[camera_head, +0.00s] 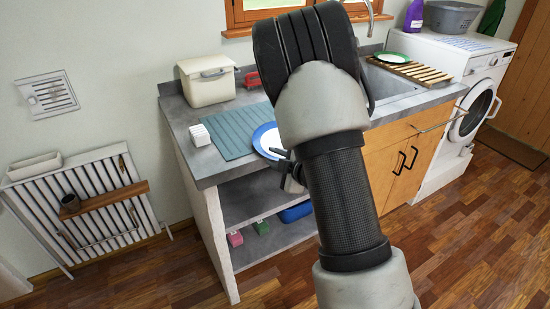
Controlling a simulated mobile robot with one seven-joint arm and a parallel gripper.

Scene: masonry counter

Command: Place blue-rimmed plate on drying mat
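The blue-rimmed plate (262,136) is white inside with a blue rim. It shows at the right end of the drying mat, and my arm hides its right part. The teal ribbed drying mat (226,133) lies on the grey counter to the left of the plate. I cannot tell whether the plate rests on the mat or is held just above it. My gripper (279,154) is at the plate's near right edge, mostly hidden behind my own arm. A dark finger overlaps the rim, but its grip is unclear.
A cream bin (207,88) and a red item (252,79) stand at the counter's back. A small white block (199,135) sits left of the mat. A green-rimmed plate (393,57) is by a wooden rack (420,72) beyond the sink. Open shelves (250,196) are below.

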